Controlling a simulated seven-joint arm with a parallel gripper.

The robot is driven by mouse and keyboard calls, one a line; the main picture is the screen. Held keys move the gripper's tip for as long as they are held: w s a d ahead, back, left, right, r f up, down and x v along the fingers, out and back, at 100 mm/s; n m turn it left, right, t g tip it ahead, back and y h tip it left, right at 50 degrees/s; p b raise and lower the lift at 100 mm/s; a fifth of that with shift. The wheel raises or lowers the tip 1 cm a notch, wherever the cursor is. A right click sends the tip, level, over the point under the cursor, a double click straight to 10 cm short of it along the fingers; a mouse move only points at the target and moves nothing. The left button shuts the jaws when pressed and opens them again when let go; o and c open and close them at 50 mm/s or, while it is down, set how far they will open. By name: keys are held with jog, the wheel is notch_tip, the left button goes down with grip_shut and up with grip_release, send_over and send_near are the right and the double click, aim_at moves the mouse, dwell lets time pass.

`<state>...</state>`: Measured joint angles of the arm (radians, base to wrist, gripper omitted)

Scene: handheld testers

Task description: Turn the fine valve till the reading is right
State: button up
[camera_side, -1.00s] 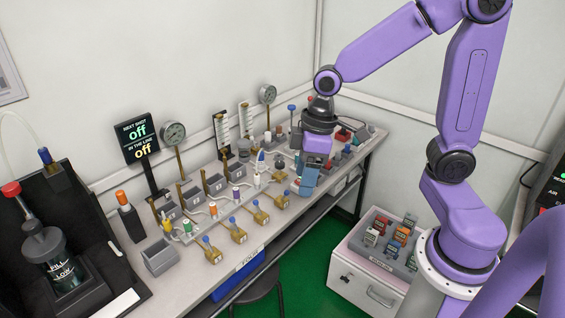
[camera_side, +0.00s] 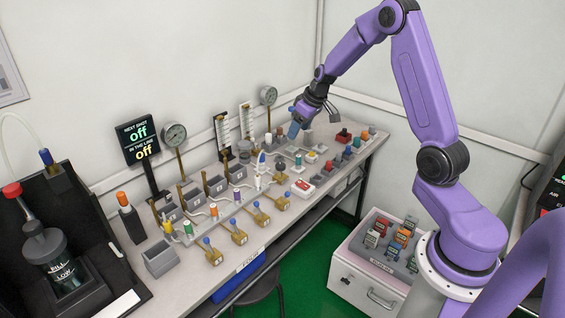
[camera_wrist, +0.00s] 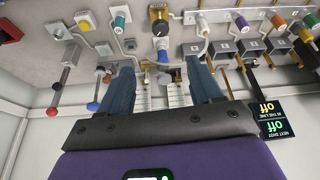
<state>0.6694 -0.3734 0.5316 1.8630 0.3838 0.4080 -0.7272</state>
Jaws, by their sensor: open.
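My gripper (camera_side: 295,130) is over the back part of the bench in the side view, with its fingers pointing down. In the wrist view my gripper (camera_wrist: 160,72) has its two blue fingers wide apart with nothing held. A black knob with a gold rim (camera_wrist: 158,22) stands beyond the gap between the fingertips; I cannot tell if it is the fine valve. A blue part (camera_wrist: 162,55) shows between the fingertips, apart from both. Two scaled flow tubes (camera_wrist: 177,95) show behind the fingers. A dark sign (camera_side: 138,140) reads "next shot off" and "in the line off".
Round gauges stand at the back, one by the sign (camera_side: 174,134) and one farther right (camera_side: 268,95). Blue-handled brass valves (camera_side: 238,235) line the front edge. A red-topped white box (camera_side: 302,187) sits near the front. A cabinet with handheld testers (camera_side: 370,275) stands on the floor.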

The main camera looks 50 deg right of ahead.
aim_at(281, 164)
jog(key=x, duration=1.7)
jog(key=shift+a+f, duration=0.1)
jog(key=c, duration=1)
